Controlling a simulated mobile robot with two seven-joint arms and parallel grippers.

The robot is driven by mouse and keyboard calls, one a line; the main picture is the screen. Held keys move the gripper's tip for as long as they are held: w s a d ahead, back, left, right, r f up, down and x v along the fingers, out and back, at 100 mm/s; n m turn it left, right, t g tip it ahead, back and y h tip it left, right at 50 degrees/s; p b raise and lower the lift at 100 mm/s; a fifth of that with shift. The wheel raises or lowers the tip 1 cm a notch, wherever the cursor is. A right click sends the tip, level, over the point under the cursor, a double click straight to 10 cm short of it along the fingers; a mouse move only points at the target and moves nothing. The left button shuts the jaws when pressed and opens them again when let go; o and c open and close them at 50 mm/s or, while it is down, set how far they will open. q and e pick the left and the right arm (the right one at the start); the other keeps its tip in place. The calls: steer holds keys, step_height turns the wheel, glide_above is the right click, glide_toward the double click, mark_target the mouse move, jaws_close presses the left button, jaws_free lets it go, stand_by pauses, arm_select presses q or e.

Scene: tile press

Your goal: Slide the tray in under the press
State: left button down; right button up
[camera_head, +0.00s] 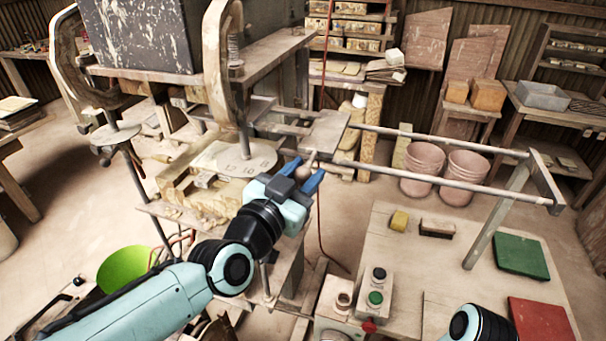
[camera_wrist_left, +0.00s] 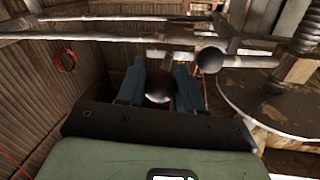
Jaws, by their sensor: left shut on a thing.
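The press (camera_head: 160,40) stands at the upper left, with a dark speckled block and big clamp-like frames. A flat board that looks like the tray (camera_head: 326,130) lies at the left end of two long rails (camera_head: 440,140), just right of the press. My left gripper (camera_head: 303,178) has its blue fingers shut on a round brown knob (camera_head: 303,172) at the tray's near side. In the left wrist view the knob (camera_wrist_left: 160,86) shows dark between the fingers. How the knob joins the tray is hidden. My right gripper's fingers are out of view.
A round numbered plate (camera_head: 235,158) lies low at the press, close to my left gripper. A support frame (camera_head: 505,205) holds the rails' right end. Below is a bench (camera_head: 400,265) with a green button box (camera_head: 376,290) and red and green pads. Pink buckets (camera_head: 465,175) stand behind.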

arm_select(q)
steer(key=c, duration=0.8)
jaws_free()
steer(key=shift+f, duration=0.2)
steer(key=shift+o, duration=0.2)
steer(key=shift+r, duration=0.1)
steer(key=shift+s, duration=0.1)
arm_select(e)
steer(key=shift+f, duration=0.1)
arm_select(q)
steer(key=shift+s+a, duration=0.2)
steer(key=shift+s, duration=0.05)
steer(key=b+v, duration=0.4)
steer(key=v, duration=0.8)
steer(key=shift+s+b, duration=0.25)
steer(key=shift+b, duration=0.05)
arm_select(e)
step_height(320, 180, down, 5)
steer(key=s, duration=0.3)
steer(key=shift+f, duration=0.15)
arm_select(q)
steer(key=shift+a, duration=0.15)
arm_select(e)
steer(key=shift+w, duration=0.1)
